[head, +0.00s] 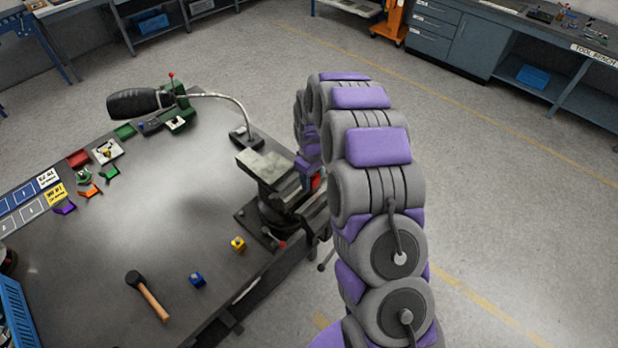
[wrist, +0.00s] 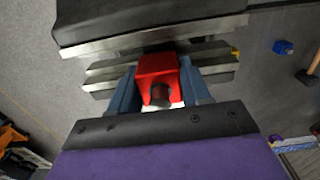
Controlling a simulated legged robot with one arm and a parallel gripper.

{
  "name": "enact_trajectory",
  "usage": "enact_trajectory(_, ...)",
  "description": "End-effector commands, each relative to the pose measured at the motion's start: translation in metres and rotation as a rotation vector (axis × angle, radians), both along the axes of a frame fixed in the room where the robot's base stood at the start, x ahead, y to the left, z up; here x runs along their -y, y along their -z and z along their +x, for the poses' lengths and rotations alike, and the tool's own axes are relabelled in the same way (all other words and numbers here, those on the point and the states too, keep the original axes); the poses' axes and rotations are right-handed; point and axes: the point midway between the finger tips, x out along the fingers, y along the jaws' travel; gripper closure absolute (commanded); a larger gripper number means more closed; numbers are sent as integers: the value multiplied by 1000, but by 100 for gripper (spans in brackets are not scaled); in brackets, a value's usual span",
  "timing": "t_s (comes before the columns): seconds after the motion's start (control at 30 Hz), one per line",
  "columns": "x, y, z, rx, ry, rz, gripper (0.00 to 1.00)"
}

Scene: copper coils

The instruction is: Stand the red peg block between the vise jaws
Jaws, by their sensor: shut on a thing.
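The vise (head: 268,178) stands at the right edge of the dark workbench, partly hidden by my arm. In the wrist view its broad dark jaw with a bright metal face (wrist: 150,36) lies across the top, with more metal plates just below. My gripper (wrist: 160,88) has its blue fingers on both sides of the red peg block (wrist: 158,66), shut on it. The block shows a round dark peg or hole on its near face. It overlaps the plates in view, and I cannot tell whether it is down between the jaws. A bit of red (head: 316,182) shows beside the vise.
A yellow block (head: 238,244), a blue block (head: 197,280) and a mallet (head: 148,296) lie on the bench left of the vise. A lamp (head: 140,103) with a bent neck stands behind. The bench middle is clear.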

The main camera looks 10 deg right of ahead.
Motion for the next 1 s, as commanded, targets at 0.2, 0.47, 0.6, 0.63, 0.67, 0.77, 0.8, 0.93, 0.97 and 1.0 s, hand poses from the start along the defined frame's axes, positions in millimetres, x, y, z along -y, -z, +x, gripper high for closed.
enact_trajectory(0.2, -1, 1, 0, 0, 1, -1, 80)
enact_trajectory(0.47, -1, 5, 0, 0, 1, -2, 80)
enact_trajectory(0.6, 2, 8, 0, 1, 1, 1, 80)
enact_trajectory(0.63, 3, 8, 0, 1, 1, 1, 80)
enact_trajectory(0.67, 3, 9, 0, 0, 1, 1, 80)
enact_trajectory(0.77, 5, 10, 0, 0, 1, 3, 80)
enact_trajectory(0.8, 7, 11, 0, 1, 2, 4, 80)
enact_trajectory(0.93, 10, 14, 0, 0, 3, 6, 80)
enact_trajectory(0.97, 10, 15, 0, 0, 3, 6, 80)
enact_trajectory(1.0, 10, 15, 1, 0, 3, 6, 80)
